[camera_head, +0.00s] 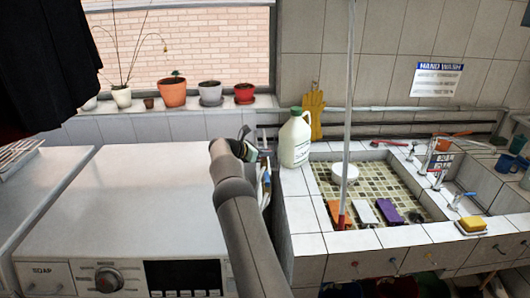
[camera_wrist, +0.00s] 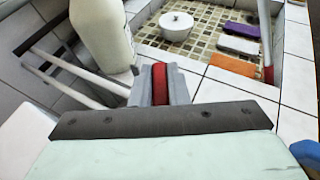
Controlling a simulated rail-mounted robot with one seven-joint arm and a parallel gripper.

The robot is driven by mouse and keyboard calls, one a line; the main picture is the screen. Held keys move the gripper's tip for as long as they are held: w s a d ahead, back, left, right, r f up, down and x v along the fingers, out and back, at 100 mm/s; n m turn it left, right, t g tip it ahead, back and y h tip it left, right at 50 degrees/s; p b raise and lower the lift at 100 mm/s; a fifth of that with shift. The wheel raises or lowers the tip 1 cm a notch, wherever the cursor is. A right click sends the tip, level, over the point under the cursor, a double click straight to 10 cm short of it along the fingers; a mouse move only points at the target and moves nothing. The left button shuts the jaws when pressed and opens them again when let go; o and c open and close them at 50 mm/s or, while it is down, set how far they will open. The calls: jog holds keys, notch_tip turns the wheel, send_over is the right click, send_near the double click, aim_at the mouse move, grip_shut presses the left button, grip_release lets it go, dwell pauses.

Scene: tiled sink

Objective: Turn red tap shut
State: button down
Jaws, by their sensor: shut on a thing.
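My gripper (camera_wrist: 161,88) is shut on a red piece (camera_wrist: 161,80), seen between its grey fingers in the wrist view. It looks like the red tap's handle, but the tap's body is hidden below the fingers. In the head view my gripper (camera_head: 266,153) is at the gap between the white washing machine and the tiled sink, just left of the white jug (camera_head: 295,142). The red piece cannot be made out there, and how far the tap is turned cannot be told.
The jug also stands close to my fingers in the wrist view (camera_wrist: 102,35). Pale pipes (camera_wrist: 75,75) run at left. The tiled basin (camera_head: 385,180) holds a white pot (camera_head: 345,172), an orange sponge (camera_head: 338,213) and a purple one (camera_head: 389,211). The washing machine's top (camera_head: 140,190) is clear.

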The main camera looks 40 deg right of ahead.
jog(key=c, duration=1.4)
grip_release()
jog(key=b+v, duration=0.4)
jog(key=v, duration=1.3)
jog(key=shift+a, duration=0.2)
